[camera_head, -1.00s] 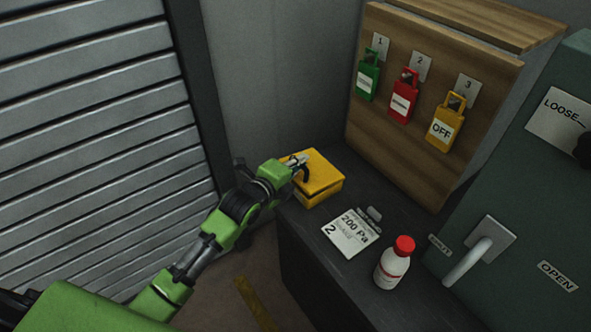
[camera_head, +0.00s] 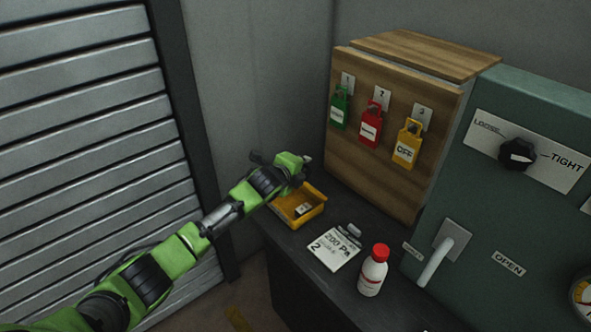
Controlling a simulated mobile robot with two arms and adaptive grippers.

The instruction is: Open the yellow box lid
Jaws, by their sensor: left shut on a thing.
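The yellow box (camera_head: 318,212) stands on the dark cabinet top with its inside showing. A small dark and white item (camera_head: 303,209) lies in it. My left gripper (camera_head: 305,163) is above the back of the box, shut on the lid. The lid itself is mostly hidden by the gripper and wrist, so its exact angle cannot be told. My right gripper is not in view.
A clipboard (camera_head: 334,248) and a white bottle with a red cap (camera_head: 373,272) stand right of the box on the cabinet top (camera_head: 318,284). A wooden panel (camera_head: 372,170) with coloured padlocks rises behind. A green machine with a handle (camera_head: 443,259) is at right.

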